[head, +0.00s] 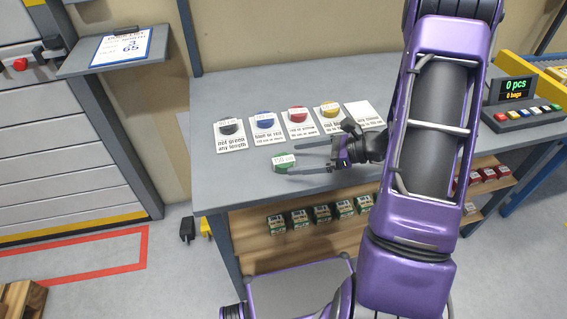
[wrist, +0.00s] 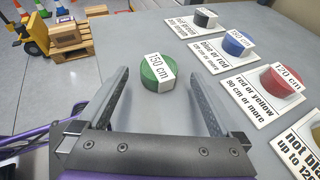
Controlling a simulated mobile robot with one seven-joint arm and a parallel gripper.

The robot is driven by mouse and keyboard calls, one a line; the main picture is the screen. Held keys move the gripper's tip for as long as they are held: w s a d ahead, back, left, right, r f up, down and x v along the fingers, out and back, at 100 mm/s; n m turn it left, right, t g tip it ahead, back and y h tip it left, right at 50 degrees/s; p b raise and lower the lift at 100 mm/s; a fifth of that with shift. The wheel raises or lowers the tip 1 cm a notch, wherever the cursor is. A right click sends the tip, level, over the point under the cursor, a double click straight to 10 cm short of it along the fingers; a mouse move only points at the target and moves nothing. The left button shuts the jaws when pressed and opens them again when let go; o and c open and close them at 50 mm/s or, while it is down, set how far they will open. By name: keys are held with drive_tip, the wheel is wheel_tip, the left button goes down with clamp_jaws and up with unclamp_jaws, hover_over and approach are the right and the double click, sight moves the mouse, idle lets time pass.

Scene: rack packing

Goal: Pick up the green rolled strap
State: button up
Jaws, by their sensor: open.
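The green rolled strap (head: 284,163) lies on the grey table near its front edge, with a white label. In the wrist view the green rolled strap (wrist: 157,73) is upright on the bare tabletop, its label reading 150 cm. My gripper (head: 292,159) is open, with its fingers pointing left toward the strap. In the wrist view my gripper (wrist: 158,78) has one finger on each side of the strap's line, and the strap is ahead, around the fingertips. I see no contact between the fingers and the strap.
Black (head: 229,127), blue (head: 265,120), red (head: 297,114) and yellow (head: 330,109) rolled straps stand on printed cards behind. One card (head: 364,113) is bare. A counter display (head: 517,87) stands at right. Small boxes (head: 322,213) line the shelf below.

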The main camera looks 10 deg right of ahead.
sight(286, 160)
drive_tip(key=x, duration=0.5)
drive_tip(key=shift+a+f+b, duration=0.1)
drive_tip(key=shift+b, duration=0.25)
drive_tip(key=c, duration=1.4)
